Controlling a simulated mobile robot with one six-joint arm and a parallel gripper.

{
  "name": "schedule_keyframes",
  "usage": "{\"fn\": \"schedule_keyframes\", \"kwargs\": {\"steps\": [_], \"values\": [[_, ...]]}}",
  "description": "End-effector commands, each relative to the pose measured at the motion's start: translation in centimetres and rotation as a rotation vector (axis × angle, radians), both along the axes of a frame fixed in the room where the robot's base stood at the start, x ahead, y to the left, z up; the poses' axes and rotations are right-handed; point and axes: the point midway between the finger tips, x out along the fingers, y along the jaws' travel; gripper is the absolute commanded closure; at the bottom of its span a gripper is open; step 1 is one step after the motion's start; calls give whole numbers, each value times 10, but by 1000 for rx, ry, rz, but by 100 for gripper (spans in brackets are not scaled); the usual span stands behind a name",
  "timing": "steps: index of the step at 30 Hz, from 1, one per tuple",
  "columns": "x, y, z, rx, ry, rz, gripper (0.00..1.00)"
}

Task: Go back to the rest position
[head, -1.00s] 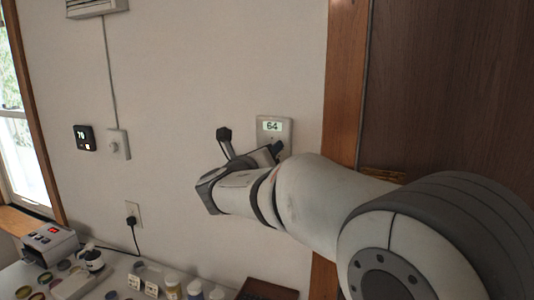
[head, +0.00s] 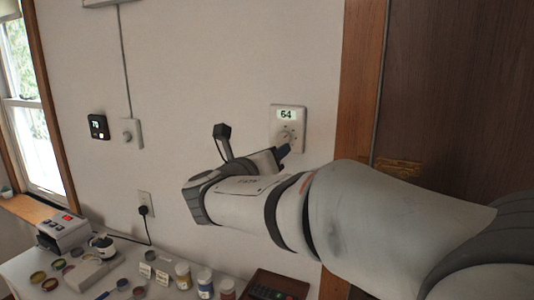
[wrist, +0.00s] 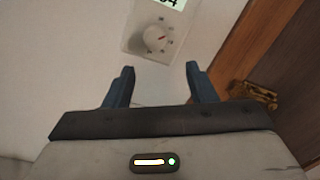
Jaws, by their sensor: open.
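My gripper (wrist: 158,84) is open and empty in the wrist view, with its two blue fingers apart. Beyond the fingers is a white wall thermostat (wrist: 133,42) with a round dial and a small display. In the head view the thermostat (head: 288,127) reads 64, and my arm reaches across from the lower right toward it. One blue fingertip shows just below the thermostat; most of the gripper is hidden by my wrist. The wrist view shows a gap between the fingers and the dial.
A dark thermostat (head: 98,127), a white dial box (head: 131,133) and an outlet (head: 146,203) are on the wall to the left. Below is a table (head: 105,286) with jars, a small device (head: 62,231) and a dark tray (head: 274,283). A wooden door frame (head: 359,95) stands at right.

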Motion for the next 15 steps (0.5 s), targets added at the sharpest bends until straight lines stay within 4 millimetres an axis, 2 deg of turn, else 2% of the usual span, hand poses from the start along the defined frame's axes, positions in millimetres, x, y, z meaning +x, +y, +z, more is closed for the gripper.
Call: {"fn": "schedule_keyframes", "kwargs": {"steps": [2,5,6,9,12,15], "values": [[-7,-28,-13,127,14,-57,49],[-26,-78,-44,407,25,-188,49],[-38,-98,-59,540,19,-259,49],[-74,-141,-99,887,-25,-461,49],[-114,-168,-136,1220,-111,-689,49],[-155,-181,-169,1536,-242,-940,49]]}}
